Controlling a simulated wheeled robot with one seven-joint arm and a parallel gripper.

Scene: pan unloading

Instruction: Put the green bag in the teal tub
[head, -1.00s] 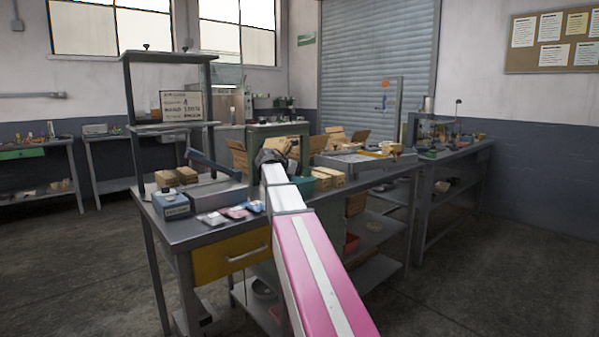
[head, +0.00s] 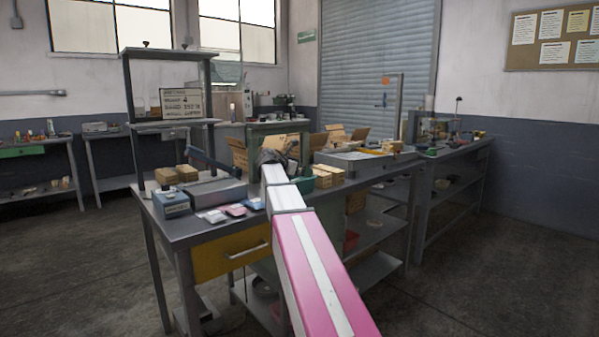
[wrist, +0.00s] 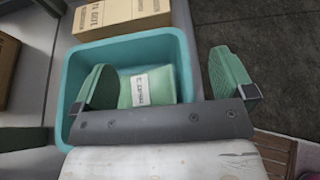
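The teal tub (wrist: 183,45) fills the middle of the wrist view. In the head view the tub (head: 304,185) is partly hidden behind my arm. The green bag (wrist: 170,82), with a white label, lies inside the tub, low against its floor. My gripper (wrist: 162,62) is open with its fingers wide apart. The left finger is over the inside of the tub, beside the bag; the right finger is outside the tub's right wall. Nothing is held between them. The near part of the bag is hidden by the gripper body.
A cardboard box (wrist: 120,14) stands just beyond the tub, and another (wrist: 6,60) is at the left. On the bench, small packets (head: 235,210) and a blue-grey box (head: 171,203) stand left of my arm. Open floor shows right of the tub.

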